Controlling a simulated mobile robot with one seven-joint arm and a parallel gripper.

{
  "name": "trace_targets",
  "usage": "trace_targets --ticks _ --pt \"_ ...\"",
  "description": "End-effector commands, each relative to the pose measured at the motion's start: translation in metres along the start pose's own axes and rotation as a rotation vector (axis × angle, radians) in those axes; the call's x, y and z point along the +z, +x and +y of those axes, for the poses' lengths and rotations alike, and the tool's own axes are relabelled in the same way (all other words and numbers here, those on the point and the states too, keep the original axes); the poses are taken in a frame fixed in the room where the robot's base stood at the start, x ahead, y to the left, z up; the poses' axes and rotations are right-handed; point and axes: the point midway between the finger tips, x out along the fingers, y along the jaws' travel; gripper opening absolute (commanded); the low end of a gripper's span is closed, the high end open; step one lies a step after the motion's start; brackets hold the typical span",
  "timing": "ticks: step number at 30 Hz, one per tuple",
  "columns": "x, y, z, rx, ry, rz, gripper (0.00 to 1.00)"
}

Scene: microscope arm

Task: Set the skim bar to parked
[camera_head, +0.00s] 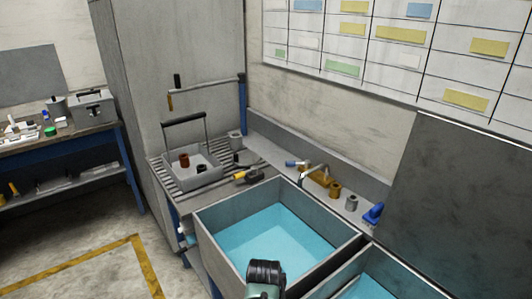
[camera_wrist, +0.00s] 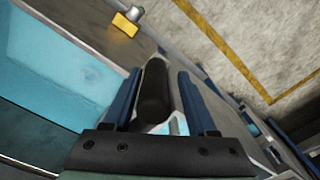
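The skim bar (camera_head: 207,87) seems to be the grey horizontal bar on the blue post (camera_head: 243,106) at the back of the drainboard. It reaches left in front of the grey cabinet. At its left end a black handle (camera_head: 177,80) stands up and an orange-brown piece (camera_head: 170,103) hangs down. My gripper (camera_wrist: 160,74) shows in the wrist view with its blue fingers apart. A dark rounded shape lies between them in that view; I cannot tell what it is or whether it touches them. The skim bar is not clear in the wrist view.
A wash tank (camera_head: 205,235) with blue water stands in front. A slatted drainboard (camera_head: 163,180) holds a grey basket (camera_head: 190,168) with a raised handle, below the bar. Taps and small cups line the back ledge. Open floor (camera_head: 75,240) lies left.

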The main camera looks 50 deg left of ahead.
Motion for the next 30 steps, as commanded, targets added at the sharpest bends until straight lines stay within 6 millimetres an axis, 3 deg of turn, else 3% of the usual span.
trace_targets --ticks 10,14,30 --pt "0.002 0.0 0.002 0.002 0.003 -0.006 0.64" --pt "0.001 -0.009 0.002 0.002 0.003 -0.004 0.64" --pt "0.0 -0.115 0.001 0.002 0.002 -0.001 0.64"
